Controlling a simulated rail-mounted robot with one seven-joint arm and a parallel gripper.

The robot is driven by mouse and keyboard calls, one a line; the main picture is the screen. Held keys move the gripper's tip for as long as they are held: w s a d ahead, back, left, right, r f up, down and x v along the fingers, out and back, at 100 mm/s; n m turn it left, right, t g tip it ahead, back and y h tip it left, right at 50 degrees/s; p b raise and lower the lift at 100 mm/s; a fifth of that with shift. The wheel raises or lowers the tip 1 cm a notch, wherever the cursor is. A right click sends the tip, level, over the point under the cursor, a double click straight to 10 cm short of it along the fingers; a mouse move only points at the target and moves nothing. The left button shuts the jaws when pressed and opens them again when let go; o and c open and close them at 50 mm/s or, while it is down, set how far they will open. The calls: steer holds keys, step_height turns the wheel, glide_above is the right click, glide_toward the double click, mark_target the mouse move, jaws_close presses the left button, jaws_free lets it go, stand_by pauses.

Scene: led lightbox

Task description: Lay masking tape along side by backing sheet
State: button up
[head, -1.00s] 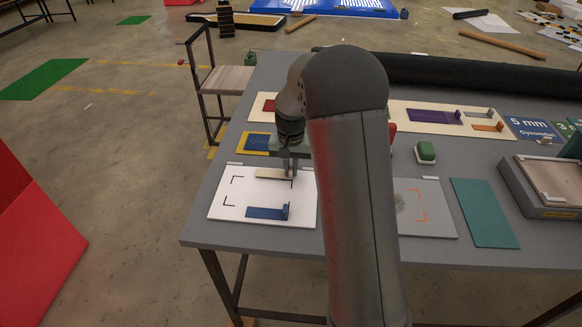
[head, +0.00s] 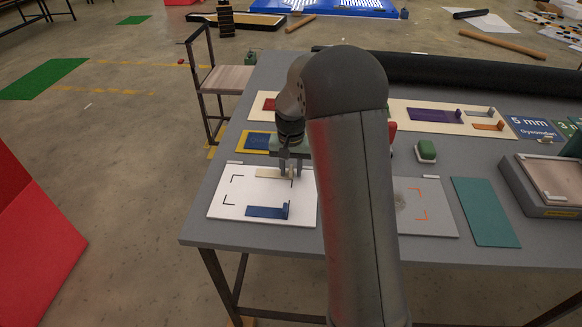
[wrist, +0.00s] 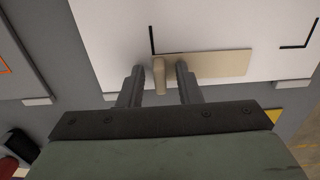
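The beige strip with an upright tab, which looks like the masking tape (wrist: 215,65), lies flat on the white sheet (wrist: 100,45). It runs roughly parallel to the sheet's nearby edge, one end at a black corner mark. In the head view the tape (head: 268,173) is near the back edge of the white sheet (head: 225,208), partly behind my gripper (head: 291,175). In the wrist view my gripper (wrist: 160,84) is open, its fingers on either side of the tab with a gap at each side. I cannot tell which piece is the backing sheet.
A blue tabbed strip (head: 266,212) lies on the front of the white sheet. Behind are a yellow-edged blue panel (head: 257,142) and a cream board (head: 400,120). To the right are a grey plate (head: 432,228), a teal sheet (head: 485,212) and a box (head: 543,185). My arm hides the middle.

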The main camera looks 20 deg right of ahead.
steer(key=shift+r, duration=0.15)
step_height(320, 180, up, 17)
steer(key=b, duration=0.1)
stand_by(0.5)
stand_by(0.6)
steer(key=s+a+f+n, duration=0.1)
steer(key=s+a+f, duration=0.1)
steer(key=s, duration=0.8)
steer(key=s+a+f+n, duration=0.2)
steer(key=s+f, duration=0.2)
steer(key=s, duration=0.6)
steer(key=s+a+f+n, duration=0.2)
steer(key=s+f, duration=0.2)
steer(key=s, duration=0.6)
steer(key=shift+s, duration=0.35)
